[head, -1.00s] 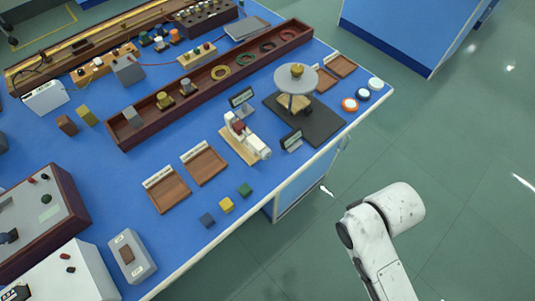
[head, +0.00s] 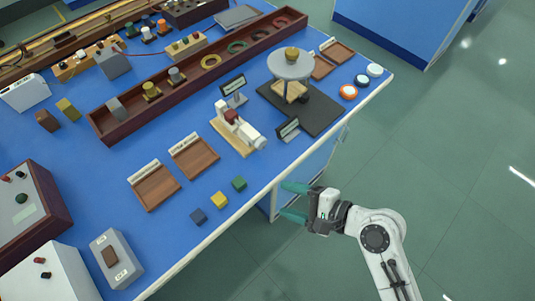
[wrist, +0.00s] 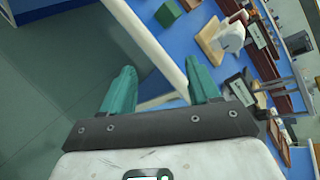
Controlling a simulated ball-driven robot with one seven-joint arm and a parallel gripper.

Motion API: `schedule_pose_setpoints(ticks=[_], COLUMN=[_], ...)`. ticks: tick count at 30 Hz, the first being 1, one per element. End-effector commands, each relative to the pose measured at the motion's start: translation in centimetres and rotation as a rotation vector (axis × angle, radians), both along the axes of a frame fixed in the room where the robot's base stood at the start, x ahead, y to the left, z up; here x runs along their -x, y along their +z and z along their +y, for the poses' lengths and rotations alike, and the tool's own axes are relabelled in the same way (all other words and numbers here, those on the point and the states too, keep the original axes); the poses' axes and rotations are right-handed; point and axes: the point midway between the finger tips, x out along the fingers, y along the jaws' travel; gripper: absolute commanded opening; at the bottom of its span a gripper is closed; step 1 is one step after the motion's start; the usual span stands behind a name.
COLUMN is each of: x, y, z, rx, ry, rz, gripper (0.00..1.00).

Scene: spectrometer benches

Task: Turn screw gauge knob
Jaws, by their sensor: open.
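The screw gauge (head: 234,125) is a white and dark red device on a pale wooden base, near the front edge of the blue bench. Its white knob end (head: 260,143) points toward the bench edge. My gripper (head: 293,200) is open and empty, its two teal fingers apart, beyond the bench edge and to the lower right of the gauge. In the wrist view the fingers (wrist: 160,75) point toward the bench edge, and the gauge (wrist: 224,40) shows at upper right, apart from them.
Open floor surrounds my arm.

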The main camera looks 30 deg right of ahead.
Motion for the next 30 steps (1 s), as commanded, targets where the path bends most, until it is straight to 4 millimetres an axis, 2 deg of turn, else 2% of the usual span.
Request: schedule_pose_setpoints(ticks=[3, 6, 9, 12, 16, 19, 30], x=[-1.4, -2.1, -2.5, -2.7, -3.3, -4.5, -10.7], y=[0.7, 1.7, 2.3, 2.7, 3.0, 3.2, 3.2], z=[-0.7, -1.7, -2.7, -3.3, -3.4, -3.0, -1.3], rx=[-0.396, -0.682, -0.89, -1.009, -1.054, -1.054, -1.047], ry=[-0.222, -0.356, -0.442, -0.486, -0.501, -0.498, -0.496], rz=[0.012, 0.027, 0.036, 0.042, 0.045, 0.044, 0.045], gripper=[0.61, 0.61, 0.61, 0.61, 0.61, 0.61, 0.61])
